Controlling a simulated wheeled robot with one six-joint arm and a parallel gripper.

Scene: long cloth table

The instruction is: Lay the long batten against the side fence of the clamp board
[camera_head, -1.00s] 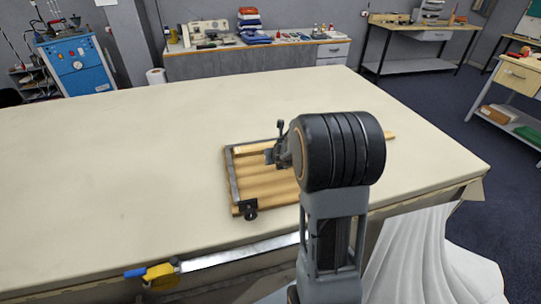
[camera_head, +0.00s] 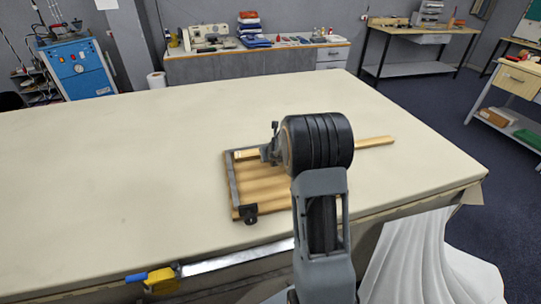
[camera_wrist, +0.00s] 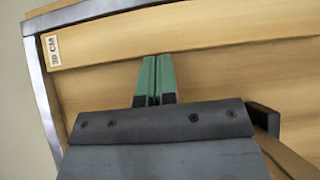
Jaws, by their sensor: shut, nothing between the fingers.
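The clamp board (camera_head: 262,192) lies on the table, with a dark metal fence (camera_head: 231,180) along its left edge. The wrist view shows the fence (camera_wrist: 42,90) turning the corner along the back edge. The long batten (camera_head: 375,142) lies along the back of the board and sticks out past its right side; its middle is hidden by my arm. In the wrist view the batten (camera_wrist: 200,30) has a length label at its left end, close to the left fence; contact is unclear. My gripper (camera_wrist: 152,80) is shut and empty, its green tips at the batten's near edge.
A black clamp (camera_head: 248,213) sits at the board's front left corner. A yellow and blue tool (camera_head: 160,278) is at the table's front edge. The cloth table (camera_head: 110,170) is clear to the left. White cloth (camera_head: 410,255) hangs at the right front.

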